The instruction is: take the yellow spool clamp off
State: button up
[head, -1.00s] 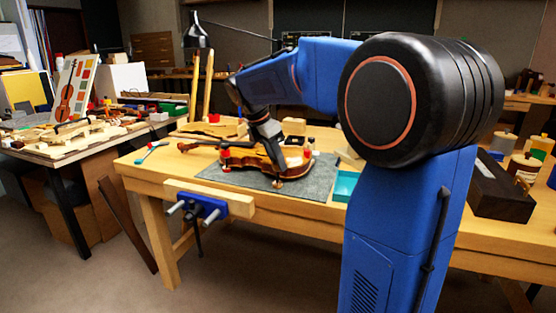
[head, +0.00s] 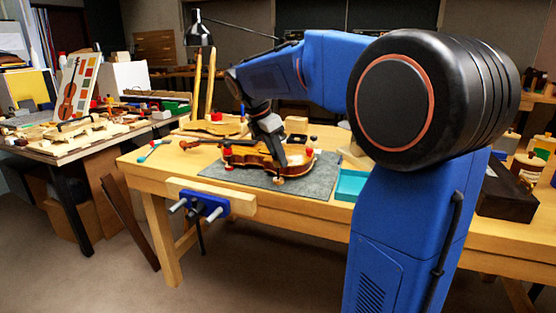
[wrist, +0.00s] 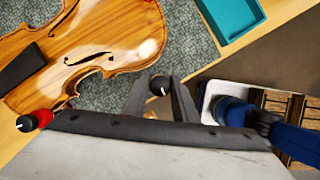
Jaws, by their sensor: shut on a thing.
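The violin (head: 250,158) lies on a grey mat on the bench; its body also fills the upper left of the wrist view (wrist: 75,45). My gripper (wrist: 160,88) is at the near edge of the body, with its fingers either side of a small clamp with a round black, white-marked knob (wrist: 157,85). In the head view this clamp (head: 279,181) is a small tan-brown spot below the fingers. Its spool colour is mostly hidden, and I cannot tell whether it still touches the violin edge. A red clamp (wrist: 27,122) with a black knob is at the wrist view's left.
More red clamps (head: 227,151) sit around the violin body. A teal tray (head: 350,185) stands right of the mat (head: 318,180). A blue vise (head: 207,205) is on the bench's front edge. The bare bench strip before the mat is clear.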

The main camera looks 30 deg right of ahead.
jog(key=shift+r, duration=2.8)
